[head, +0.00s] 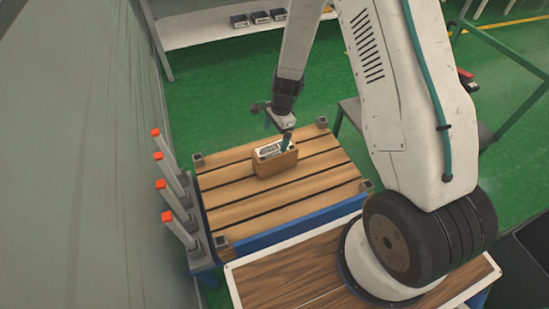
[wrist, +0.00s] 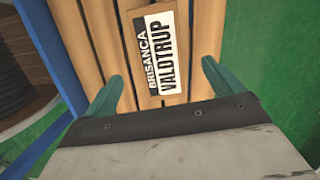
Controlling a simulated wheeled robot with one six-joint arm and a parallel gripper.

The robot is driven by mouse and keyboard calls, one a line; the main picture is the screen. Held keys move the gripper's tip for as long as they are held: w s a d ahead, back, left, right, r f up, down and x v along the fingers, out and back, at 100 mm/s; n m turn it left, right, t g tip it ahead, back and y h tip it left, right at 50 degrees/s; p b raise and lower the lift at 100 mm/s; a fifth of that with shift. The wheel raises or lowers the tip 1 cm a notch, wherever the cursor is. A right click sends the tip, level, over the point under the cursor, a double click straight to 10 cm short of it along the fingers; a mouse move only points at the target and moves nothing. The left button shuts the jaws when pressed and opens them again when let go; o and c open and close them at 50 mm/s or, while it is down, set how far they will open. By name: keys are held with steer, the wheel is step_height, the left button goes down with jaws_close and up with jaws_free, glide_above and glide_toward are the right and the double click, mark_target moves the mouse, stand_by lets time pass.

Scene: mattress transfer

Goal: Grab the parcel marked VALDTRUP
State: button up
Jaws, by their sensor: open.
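The parcel is a brown box with a black-and-white label on top, and it sits on a slatted wooden platform in the head view (head: 277,164). In the wrist view the parcel (wrist: 174,102) lies between my fingers, and its label reads BRISANCA and VALDTRUP. My gripper (head: 281,137) is open, with its teal fingers pointing down at the parcel. In the wrist view my gripper (wrist: 162,72) has one finger on each side of the parcel, with a gap visible on both sides. I cannot tell how far down the fingers reach.
The slatted platform (head: 234,213) has a blue frame and grey corner posts, and is otherwise bare. Several red-tipped posts (head: 179,211) stand along its left side. A white shelf (head: 207,31) with dark trays stands behind on the green floor.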

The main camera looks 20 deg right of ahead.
mark_target(275, 149)
steer(key=shift+m, duration=0.4)
steer(key=f, duration=1)
steer(key=shift+a+f, duration=0.2)
steer(key=shift+a, duration=0.15)
steer(key=c, duration=1.4)
